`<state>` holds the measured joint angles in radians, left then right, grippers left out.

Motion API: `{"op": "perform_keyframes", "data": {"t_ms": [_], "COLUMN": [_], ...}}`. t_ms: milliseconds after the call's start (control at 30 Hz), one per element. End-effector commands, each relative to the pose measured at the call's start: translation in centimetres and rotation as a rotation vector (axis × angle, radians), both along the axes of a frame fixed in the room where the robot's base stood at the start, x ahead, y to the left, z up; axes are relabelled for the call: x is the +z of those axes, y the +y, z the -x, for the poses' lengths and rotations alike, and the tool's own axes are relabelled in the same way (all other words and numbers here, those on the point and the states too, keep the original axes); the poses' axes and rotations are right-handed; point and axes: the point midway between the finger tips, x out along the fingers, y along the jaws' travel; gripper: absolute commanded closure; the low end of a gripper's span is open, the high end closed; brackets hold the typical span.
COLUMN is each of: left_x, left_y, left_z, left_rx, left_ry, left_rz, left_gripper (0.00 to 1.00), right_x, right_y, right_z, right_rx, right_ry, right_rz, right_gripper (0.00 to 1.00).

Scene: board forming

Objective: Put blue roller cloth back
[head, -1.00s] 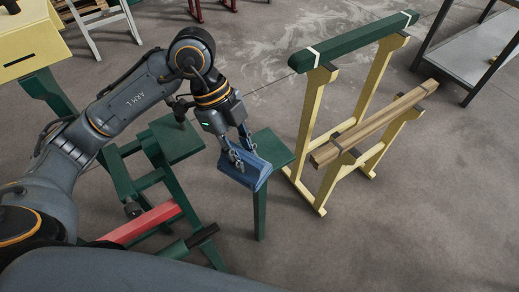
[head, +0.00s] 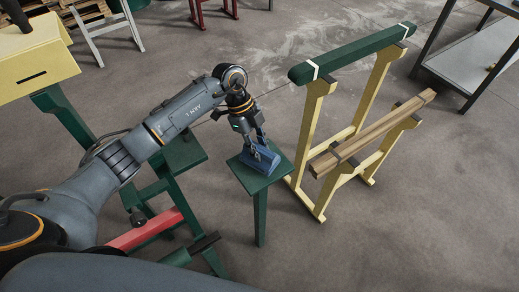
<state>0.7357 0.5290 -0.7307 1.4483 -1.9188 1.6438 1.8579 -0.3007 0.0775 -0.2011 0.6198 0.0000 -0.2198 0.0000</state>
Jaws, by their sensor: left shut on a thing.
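The fingers hide part of the cloth. My right gripper is not in view.
A yellow trestle with a green padded beam (head: 352,52) and a lower rack with wooden bars (head: 372,132) stand right of the stand. A green frame with a red bar (head: 145,230) is at lower left. A grey metal table (head: 470,68) is at upper right.

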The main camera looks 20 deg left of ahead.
Motion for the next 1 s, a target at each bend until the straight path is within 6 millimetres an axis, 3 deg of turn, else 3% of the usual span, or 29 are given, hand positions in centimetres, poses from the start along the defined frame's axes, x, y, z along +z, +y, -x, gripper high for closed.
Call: {"op": "perform_keyframes", "data": {"t_ms": [133, 433, 467, 533, 867, 1000], "left_x": [-1.4, -1.7, -1.7, -1.6, -1.5, -0.5], "left_y": [0.0, 0.0, 0.0, 0.0, 0.0, 0.5], "left_z": [0.1, 0.0, 0.0, 0.0, 0.0, -0.2], "left_rx": [0.0, -0.001, -0.001, -0.001, -0.001, 0.002], "left_ry": [0.001, -0.001, -0.001, -0.001, -0.001, -0.004], "left_rz": [0.002, 0.001, 0.001, 0.001, 0.0, 0.001], "left_gripper": [1.0, 1.0, 0.7, 0.56, 0.54, 0.54], "right_x": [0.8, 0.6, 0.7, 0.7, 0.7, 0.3], "right_y": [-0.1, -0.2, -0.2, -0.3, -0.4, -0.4], "right_z": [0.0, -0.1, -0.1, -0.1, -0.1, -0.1], "right_rx": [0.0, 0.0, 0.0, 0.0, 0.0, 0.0], "right_ry": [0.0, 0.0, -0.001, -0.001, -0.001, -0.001], "right_rz": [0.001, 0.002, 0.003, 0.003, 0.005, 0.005], "right_gripper": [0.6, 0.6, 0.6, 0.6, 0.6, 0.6]}}
